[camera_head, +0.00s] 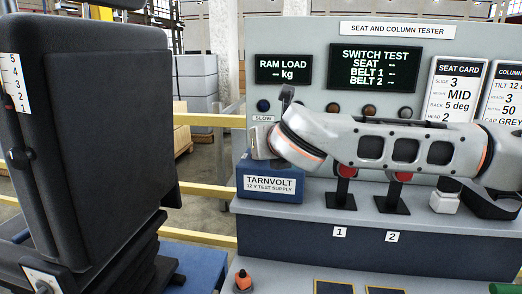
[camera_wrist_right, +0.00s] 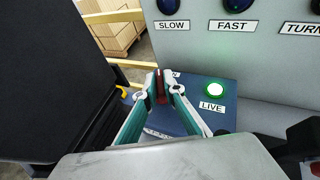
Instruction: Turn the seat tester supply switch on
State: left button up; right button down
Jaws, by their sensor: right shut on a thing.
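The seat tester supply is a blue box (camera_head: 285,195) labelled "TARNVOLT 12 V TEST SUPPLY", at the left end of the tester's ledge. In the right wrist view, the box (camera_wrist_right: 228,122) carries a lit green lamp (camera_wrist_right: 214,89) marked "LIVE". A dark red switch piece (camera_wrist_right: 161,85) stands left of the lamp. The fingers of my right gripper (camera_wrist_right: 162,92) are closed around it. In the head view my right arm reaches across the panel from the right and hides the box's top and the switch. My left gripper is in neither view.
A black seat (camera_head: 100,130) stands close at the left. The tester panel (camera_head: 300,34) has lit displays showing dashes. Buttons, among them "SLOW" (camera_wrist_right: 172,7) and "FAST" (camera_wrist_right: 236,10), sit above the box. Black stands (camera_head: 341,197) are under my arm.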

jog(key=shift+a+f+m+h+b, duration=0.1)
jog(key=shift+f+m+h+b, duration=0.45)
jog(key=shift+h, duration=0.25)
jog(key=shift+r+m+h, duration=0.2)
jog(key=shift+m+h, duration=0.2)
jog(key=shift+m, duration=0.05)
jog(key=shift+s+a+r+m+h+p, duration=0.1)
jog(key=shift+a+m+h+p, duration=0.05)
jog(key=shift+m+h, duration=0.5)
jog(key=shift+a+r+m+h+p, duration=0.15)
jog(key=shift+m+h, duration=0.3)
jog(key=shift+h, duration=0.3)
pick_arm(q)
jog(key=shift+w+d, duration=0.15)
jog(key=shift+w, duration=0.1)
pick_arm(e)
jog(key=shift+f+m+h, duration=0.2)
jog(key=shift+m+h, duration=0.4)
jog(key=shift+d, duration=0.1)
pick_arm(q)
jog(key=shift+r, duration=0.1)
pick_arm(e)
jog(key=c, duration=2.2)
grip_release()
jog(key=shift+c, duration=0.2)
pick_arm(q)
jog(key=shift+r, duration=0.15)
pick_arm(e)
jog(key=shift+o, duration=0.5)
jog(key=shift+r, duration=0.15)
